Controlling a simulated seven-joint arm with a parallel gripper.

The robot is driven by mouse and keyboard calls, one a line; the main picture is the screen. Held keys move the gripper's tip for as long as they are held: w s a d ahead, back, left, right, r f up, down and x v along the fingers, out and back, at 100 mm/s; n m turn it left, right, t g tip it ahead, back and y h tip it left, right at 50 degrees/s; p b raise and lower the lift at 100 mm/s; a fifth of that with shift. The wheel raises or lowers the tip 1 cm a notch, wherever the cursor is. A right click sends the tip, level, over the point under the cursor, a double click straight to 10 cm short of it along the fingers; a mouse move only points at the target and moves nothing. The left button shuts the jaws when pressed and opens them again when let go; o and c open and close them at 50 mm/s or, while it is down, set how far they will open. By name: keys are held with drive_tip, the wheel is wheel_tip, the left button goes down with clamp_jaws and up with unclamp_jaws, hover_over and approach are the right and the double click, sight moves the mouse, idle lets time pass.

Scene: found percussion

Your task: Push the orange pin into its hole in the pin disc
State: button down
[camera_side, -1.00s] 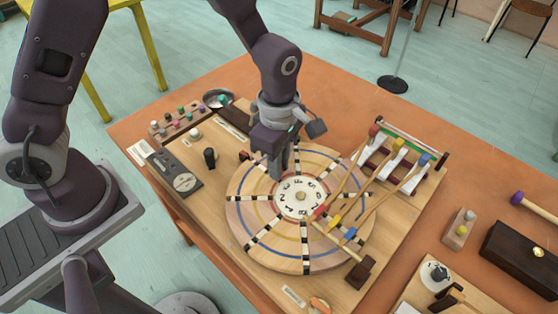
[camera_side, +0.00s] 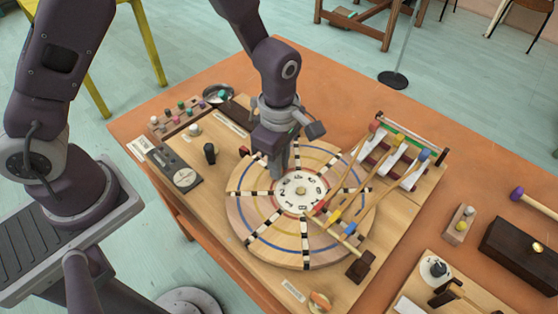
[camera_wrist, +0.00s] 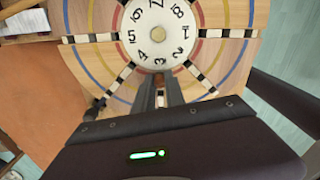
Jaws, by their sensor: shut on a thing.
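The pin disc (camera_side: 247,213) is a round wooden board with coloured rings, black-and-white spokes and a white numbered centre dial (camera_side: 303,191). It also shows in the wrist view (camera_wrist: 225,60). My gripper (camera_side: 279,174) points down over the part of the disc behind and left of the dial. In the wrist view my gripper (camera_wrist: 160,82) is shut on a small orange-brown piece, the orange pin (camera_wrist: 158,78), just below the dial's edge. The fingers hide most of the pin and any hole under it. I cannot tell how deep the pin sits.
A rack of coloured pins (camera_side: 178,118) and a metal bowl (camera_side: 217,93) are at the back left. Coloured-tipped hammers (camera_side: 345,200) reach over the disc's right side. A small black knob (camera_side: 210,153) stands left of the disc.

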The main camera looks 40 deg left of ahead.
drive_tip(key=shift+f, duration=0.4)
idle(0.3)
drive_tip(key=c, duration=1.3)
unclamp_jaws()
drive_tip(key=shift+m, duration=0.3)
wheel_tip(320, 180, up, 9)
drive_tip(key=shift+a+f, duration=0.15)
drive_tip(key=shift+f, duration=0.05)
drive_tip(key=s+a+r+m+t+h, duration=0.1)
drive_tip(key=s+a+r+m, duration=0.15)
drive_tip(key=r, duration=0.25)
drive_tip(key=s+a+r+m+t, duration=0.1)
drive_tip(key=r+m, duration=0.2)
drive_tip(key=r, duration=0.1)
drive_tip(key=s+a+r+m+t, duration=0.1)
drive_tip(key=s+a+r+m, duration=0.1)
drive_tip(key=s+m, duration=0.2)
drive_tip(key=s+a+r+m+t, duration=0.1)
drive_tip(key=s+a+r+m, duration=0.1)
drive_tip(key=s+m, duration=0.3)
drive_tip(key=s+a+r+m+t+y, duration=0.1)
drive_tip(key=s+a+r+m, duration=0.2)
drive_tip(key=s+m, duration=0.2)
drive_tip(key=shift+a+r+t, duration=0.1)
drive_tip(key=shift+a+t, duration=0.1)
drive_tip(key=shift+t, duration=0.1)
